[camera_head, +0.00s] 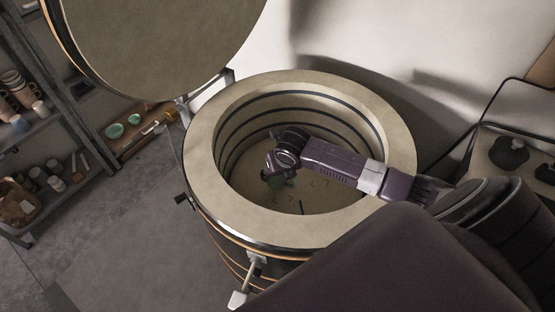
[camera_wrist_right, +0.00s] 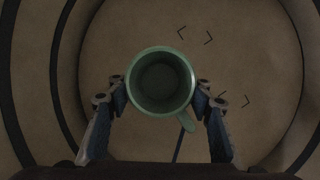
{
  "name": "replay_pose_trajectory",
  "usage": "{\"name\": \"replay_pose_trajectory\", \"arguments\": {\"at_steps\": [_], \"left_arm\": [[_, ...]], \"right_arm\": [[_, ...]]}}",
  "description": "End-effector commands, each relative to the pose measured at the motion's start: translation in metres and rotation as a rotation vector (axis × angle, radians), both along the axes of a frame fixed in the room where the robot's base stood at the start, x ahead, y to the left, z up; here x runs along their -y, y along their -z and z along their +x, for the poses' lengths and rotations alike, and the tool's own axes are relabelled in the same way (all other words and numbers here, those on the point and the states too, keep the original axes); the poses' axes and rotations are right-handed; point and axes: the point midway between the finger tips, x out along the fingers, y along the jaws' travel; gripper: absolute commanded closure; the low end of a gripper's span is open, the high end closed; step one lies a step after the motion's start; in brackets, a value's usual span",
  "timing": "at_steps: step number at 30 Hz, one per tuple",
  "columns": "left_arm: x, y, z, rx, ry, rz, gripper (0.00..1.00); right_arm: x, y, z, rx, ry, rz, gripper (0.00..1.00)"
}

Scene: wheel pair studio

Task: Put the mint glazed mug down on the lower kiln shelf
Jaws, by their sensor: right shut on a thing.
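The mint glazed mug (camera_wrist_right: 160,80) is upright between the fingers of my right gripper (camera_wrist_right: 161,88), seen from above in the right wrist view. The gripper is shut on it from both sides. Its handle (camera_wrist_right: 187,120) points to the lower right, beside the right finger. In the head view, my right arm reaches into the kiln, and a small green part of the mug (camera_head: 285,181) shows under the wrist. The lower kiln shelf (camera_head: 319,197) is the pale round floor inside; it also fills the wrist view (camera_wrist_right: 240,65). I cannot tell whether the mug touches it. My left gripper is not in view.
The kiln's thick rim (camera_head: 213,122) and grooved walls surround my right arm. The lid (camera_head: 160,35) stands open. Dark corner marks (camera_wrist_right: 194,35) and a thin blue piece (camera_head: 302,207) show on the shelf floor. Racks with pottery stand at left, outside.

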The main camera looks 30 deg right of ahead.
Motion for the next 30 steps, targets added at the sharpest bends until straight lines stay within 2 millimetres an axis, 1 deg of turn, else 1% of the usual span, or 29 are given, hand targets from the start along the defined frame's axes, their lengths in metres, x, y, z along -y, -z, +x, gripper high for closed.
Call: {"name": "replay_pose_trajectory", "arguments": {"at_steps": [6,9,19,20,24,30], "left_arm": [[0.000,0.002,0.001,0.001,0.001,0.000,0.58],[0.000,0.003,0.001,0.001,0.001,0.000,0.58],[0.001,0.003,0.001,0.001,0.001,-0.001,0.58],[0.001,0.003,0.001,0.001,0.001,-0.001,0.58],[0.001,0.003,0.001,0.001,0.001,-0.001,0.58],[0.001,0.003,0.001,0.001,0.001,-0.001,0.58]], "right_arm": [[0.000,0.032,-0.001,-0.004,0.002,0.001,0.84],[0.000,0.041,-0.001,-0.002,0.001,0.001,0.84],[0.000,0.043,0.000,0.000,-0.001,-0.001,0.84],[0.000,0.044,-0.001,-0.002,-0.001,-0.001,0.51],[0.000,0.044,-0.001,-0.002,0.000,0.000,0.35],[0.000,0.044,-0.001,-0.002,0.000,0.000,0.35]]}}
